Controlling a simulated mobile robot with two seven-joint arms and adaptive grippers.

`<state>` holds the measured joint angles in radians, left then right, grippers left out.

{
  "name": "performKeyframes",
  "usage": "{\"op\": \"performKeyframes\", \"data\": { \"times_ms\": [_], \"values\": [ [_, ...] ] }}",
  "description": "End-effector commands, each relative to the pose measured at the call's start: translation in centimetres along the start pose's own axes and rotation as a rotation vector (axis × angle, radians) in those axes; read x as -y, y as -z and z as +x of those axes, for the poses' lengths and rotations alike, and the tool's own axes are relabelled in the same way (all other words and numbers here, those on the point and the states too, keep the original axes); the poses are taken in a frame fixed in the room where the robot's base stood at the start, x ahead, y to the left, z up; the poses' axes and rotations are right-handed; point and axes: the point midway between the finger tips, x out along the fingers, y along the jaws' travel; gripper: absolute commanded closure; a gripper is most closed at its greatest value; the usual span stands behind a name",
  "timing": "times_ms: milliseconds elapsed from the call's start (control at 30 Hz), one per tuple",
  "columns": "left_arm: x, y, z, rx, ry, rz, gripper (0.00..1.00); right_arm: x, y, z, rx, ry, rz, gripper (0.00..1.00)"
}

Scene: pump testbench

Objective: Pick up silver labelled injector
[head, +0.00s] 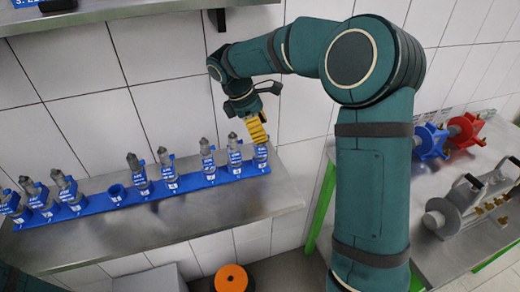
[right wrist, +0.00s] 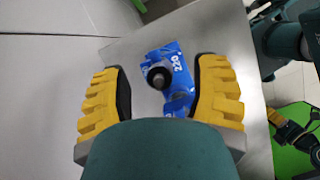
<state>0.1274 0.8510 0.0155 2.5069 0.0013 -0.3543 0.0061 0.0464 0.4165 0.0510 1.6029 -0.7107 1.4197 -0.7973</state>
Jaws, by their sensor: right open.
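A blue rack (head: 205,182) on a metal shelf holds several grey-silver injectors with blue labels. My right gripper (head: 258,135) is over the rightmost injector (head: 261,155), with its yellow fingers pointing down. In the right wrist view the open fingers of my right gripper (right wrist: 160,95) stand on either side of an injector (right wrist: 158,77), with gaps on both sides. Its dark round top faces the camera, and a blue label reading about "220" lies beside it.
One rack holder (head: 118,193) is empty. Neighbouring injectors (head: 234,148) stand close to the left of my right gripper. A tiled wall rises behind the shelf (head: 165,220). Blue and red pump parts (head: 430,140) and a grey device (head: 460,203) sit on the right table.

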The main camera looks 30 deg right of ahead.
Motion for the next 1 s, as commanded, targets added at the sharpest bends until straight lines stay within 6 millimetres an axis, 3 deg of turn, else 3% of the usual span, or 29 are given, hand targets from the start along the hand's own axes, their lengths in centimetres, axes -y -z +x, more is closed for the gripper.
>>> {"op": "performKeyframes", "data": {
  "times_ms": [133,400,567,600,1000],
  "values": [
    [0.2,-0.2,0.6,0.005,-0.001,0.002,0.53,0.0,0.0,2.1,0.001,0.001,0.0,0.39],
    [0.2,-0.2,0.5,0.006,-0.001,0.002,0.53,0.0,0.0,2.2,0.0,-0.001,0.0,0.4],
    [0.2,-0.2,0.5,0.006,-0.001,0.002,0.53,0.0,0.0,2.2,0.0,-0.001,0.0,0.96],
    [0.2,-0.2,0.5,0.006,-0.001,0.002,0.53,0.0,0.0,2.2,0.0,-0.001,0.0,1.0],
    [0.2,-0.2,0.5,0.005,-0.001,0.002,0.53,0.0,0.0,2.3,0.0,0.0,0.0,1.0]
  ]
}}
